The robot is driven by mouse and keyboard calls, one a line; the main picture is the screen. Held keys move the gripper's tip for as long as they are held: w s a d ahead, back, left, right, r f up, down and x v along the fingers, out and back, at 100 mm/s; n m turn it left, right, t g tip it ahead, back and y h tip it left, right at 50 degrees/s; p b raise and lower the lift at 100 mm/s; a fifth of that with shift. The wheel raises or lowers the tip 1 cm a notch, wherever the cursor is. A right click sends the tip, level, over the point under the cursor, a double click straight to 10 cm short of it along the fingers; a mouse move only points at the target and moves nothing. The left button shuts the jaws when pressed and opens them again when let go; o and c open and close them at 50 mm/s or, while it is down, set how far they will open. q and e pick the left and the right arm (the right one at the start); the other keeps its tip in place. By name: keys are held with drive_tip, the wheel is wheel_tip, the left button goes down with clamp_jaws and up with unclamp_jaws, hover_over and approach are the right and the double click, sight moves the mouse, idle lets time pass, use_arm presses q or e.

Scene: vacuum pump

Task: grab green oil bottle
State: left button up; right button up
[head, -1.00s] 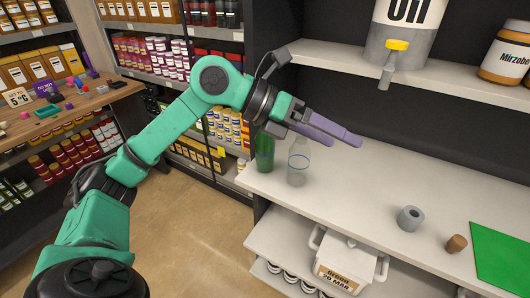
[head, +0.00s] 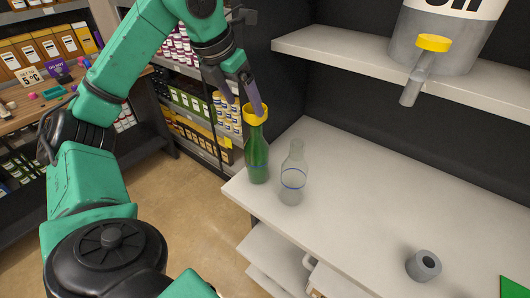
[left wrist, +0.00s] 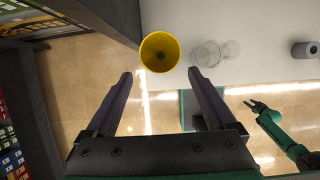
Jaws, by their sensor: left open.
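The green oil bottle (head: 257,160) stands upright at the left end of the white counter. A yellow funnel (head: 255,116) sits in its mouth. In the left wrist view the funnel (left wrist: 160,52) is seen from above and hides the bottle. My left gripper (head: 246,106) is open and points down at the funnel. Its fingertips (left wrist: 160,74) lie apart, just short of the funnel in that view, with nothing between them. Contact cannot be told. My right gripper (left wrist: 255,105) shows small in the left wrist view, far from the bottle; its jaws are unclear.
A clear bottle with a blue ring (head: 292,180) stands close right of the green one. A grey cylinder (head: 424,265) and a green mat (head: 515,286) lie farther right. A shelf (head: 400,75) with a large oil container (head: 440,40) overhangs the back. The counter's middle is clear.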

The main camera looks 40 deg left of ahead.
sight(253, 126)
use_arm(q)
drive_tip(key=f, duration=0.5)
drive_tip(key=shift+w+f, duration=0.1)
drive_tip(key=shift+w, duration=0.1)
drive_tip(key=x, duration=0.2)
drive_tip(key=w+p+x, duration=0.1)
drive_tip(key=x, duration=0.1)
drive_tip(key=p+x, duration=0.1)
drive_tip(key=x, duration=0.1)
drive_tip(key=shift+w+d+r, duration=0.1)
drive_tip(key=shift+w+r, duration=0.05)
drive_tip(key=shift+r, duration=0.2)
drive_tip(key=shift+f, duration=0.25)
drive_tip(key=shift+c, duration=0.3)
drive_tip(key=c, duration=0.5)
clamp_jaws()
use_arm(e)
drive_tip(key=s, duration=0.1)
drive_tip(key=s+r, duration=0.1)
drive_tip(key=s, duration=0.1)
drive_tip(key=shift+r, duration=0.1)
